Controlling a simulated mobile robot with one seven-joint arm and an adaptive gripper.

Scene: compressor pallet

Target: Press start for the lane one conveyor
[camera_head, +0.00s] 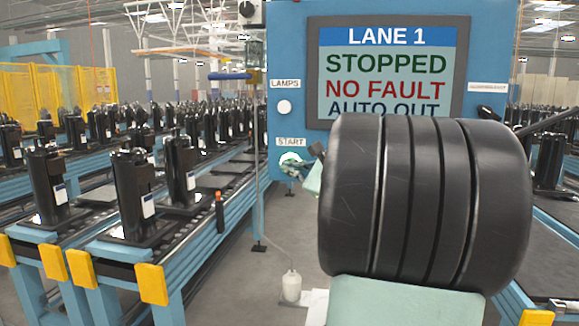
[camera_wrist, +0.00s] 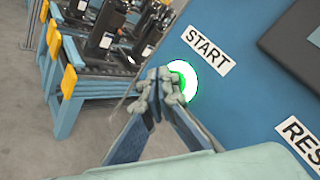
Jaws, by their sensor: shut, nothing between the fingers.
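The START button (camera_wrist: 186,73) is round, with a white face and a bright green glow around it. It sits on the blue panel (camera_wrist: 240,100) below the START label (camera_wrist: 206,49). My gripper (camera_wrist: 160,88) is shut and empty, its fingertips in front of the button's left side and hiding part of it. I cannot tell whether they touch it. In the head view the START button (camera_head: 290,160) is partly hidden by my gripper and arm. The screen (camera_head: 387,66) reads LANE 1, STOPPED, NO FAULT, AUTO OUT.
A white LAMPS button (camera_head: 284,107) is above the START label. A RESET label (camera_wrist: 301,142), partly cut off, is at the right of the wrist view. Conveyors (camera_head: 150,255) carrying black compressors (camera_head: 133,195) stand left of the panel. A white bottle (camera_head: 292,286) stands below it.

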